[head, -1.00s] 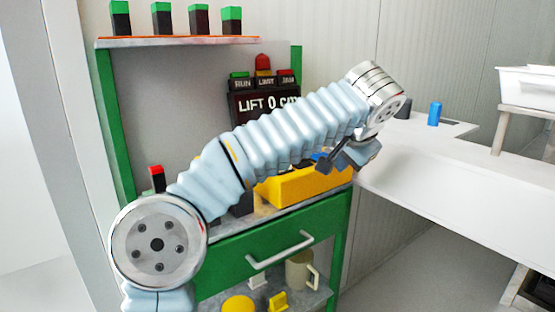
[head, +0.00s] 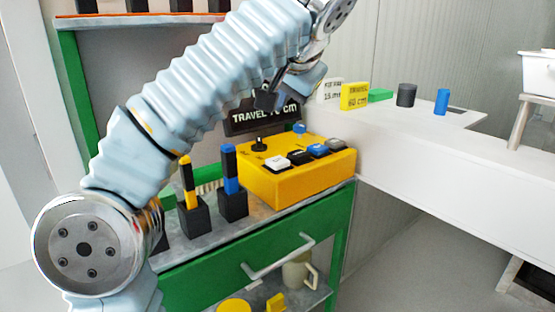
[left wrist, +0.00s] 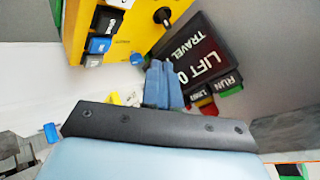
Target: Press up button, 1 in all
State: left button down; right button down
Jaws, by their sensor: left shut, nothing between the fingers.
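A yellow control box (head: 300,182) stands on the green bench. On its top are a white button (head: 277,163), a dark button (head: 300,157), a blue button (head: 319,150) and another dark button (head: 336,145). I cannot read which is the up button. The box also shows at the top of the left wrist view (left wrist: 128,40), with a blue button (left wrist: 98,45) on it. My left gripper (head: 265,98) is shut and empty, above and behind the box, in front of the dark display (head: 262,118). Its closed fingers (left wrist: 160,85) point toward the display in the left wrist view. My right gripper is not seen.
A black knob (head: 259,145) and a small blue knob (head: 299,128) rise from the box. Blue-black (head: 230,170) and yellow-black (head: 188,182) handles stand left of it. A white counter (head: 440,155) at right carries small blocks. A drawer handle (head: 277,256) juts out in front.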

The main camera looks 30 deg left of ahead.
pick_arm(q)
jog(key=b, duration=0.1)
send_over(280, 162)
notch_tip(280, 162, down, 6)
jog(key=shift+f, duration=0.25)
jog(key=shift+f+b, duration=0.6)
jog(key=shift+f, duration=0.1)
dwell(1.4)
jog(key=shift+f, duration=0.4)
jog(key=shift+f+b, duration=0.5)
jog(key=shift+b, duration=0.05)
dwell(0.5)
jog(key=shift+r, duration=0.1)
jog(key=shift+r+p, duration=0.9)
jog(key=shift+p, duration=0.2)
